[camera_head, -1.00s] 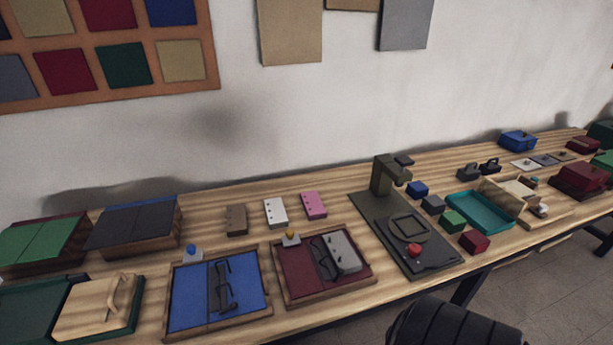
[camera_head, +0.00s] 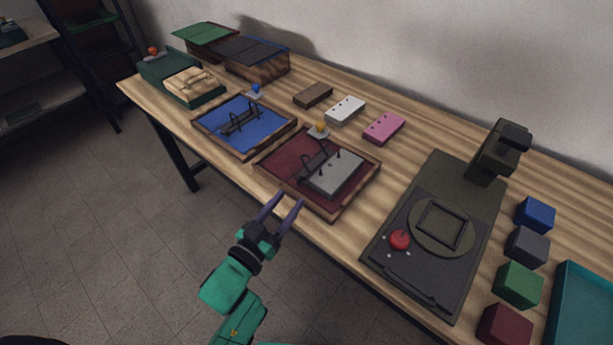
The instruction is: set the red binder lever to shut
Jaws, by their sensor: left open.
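The red binder (camera_head: 286,154) lies open in a wooden frame near the table's front edge. A black ring mechanism (camera_head: 312,162) with raised arches runs along its middle. A grey punched stack (camera_head: 333,173) lies on its right part. A small yellow-knobbed piece (camera_head: 320,128) stands at the binder's back edge; I cannot tell whether it is the lever, or how the lever is set. My left gripper (camera_head: 283,203) is open and empty, its two purple fingers pointing at the binder's front edge, apart from it. My right gripper is not in view.
A blue binder (camera_head: 261,129) with a blue-knobbed piece (camera_head: 257,89) lies to the left. Brown, white and pink punched blocks (camera_head: 384,127) lie behind. A dark press (camera_head: 432,252) with a red knob stands to the right, beside coloured cubes (camera_head: 519,285) and a teal tray (camera_head: 580,311).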

